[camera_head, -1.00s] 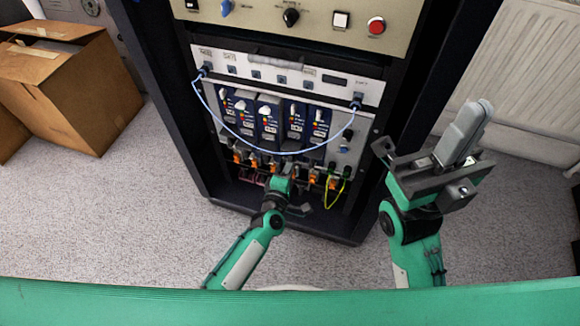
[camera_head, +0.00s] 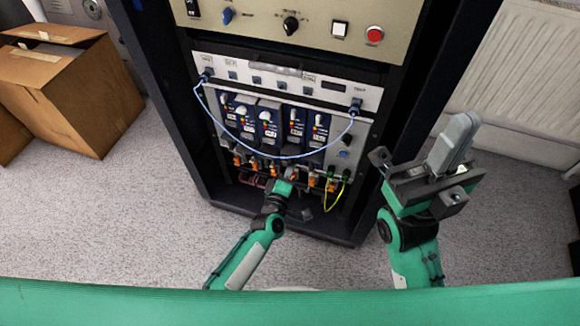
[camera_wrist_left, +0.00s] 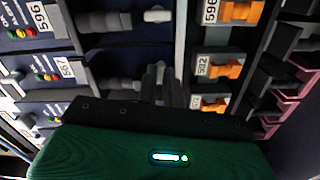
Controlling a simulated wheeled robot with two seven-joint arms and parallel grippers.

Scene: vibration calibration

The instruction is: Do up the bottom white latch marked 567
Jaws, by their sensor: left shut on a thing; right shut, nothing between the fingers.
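The module marked 567 (camera_wrist_left: 68,68) shows in the left wrist view, with coloured dots beside its label and a dark grey lever piece (camera_wrist_left: 112,84) running toward my fingers. My left gripper (camera_wrist_left: 160,82) is shut at the end of this piece, with a small pale tip, apparently the bottom white latch (camera_wrist_left: 160,66), at its fingertips. The fingers hide most of it. In the head view my left gripper (camera_head: 291,174) is at the lower edge of the module row. My right gripper (camera_head: 456,142) is shut and empty, right of the rack.
Module 596 (camera_wrist_left: 42,17) and orange connectors (camera_wrist_left: 230,71) lie close to my left fingers. A blue cable (camera_head: 247,143) hangs across the modules, and a yellow-green wire (camera_head: 333,196) is right of my left gripper. A cardboard box (camera_head: 75,95) stands at left; floor between is clear.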

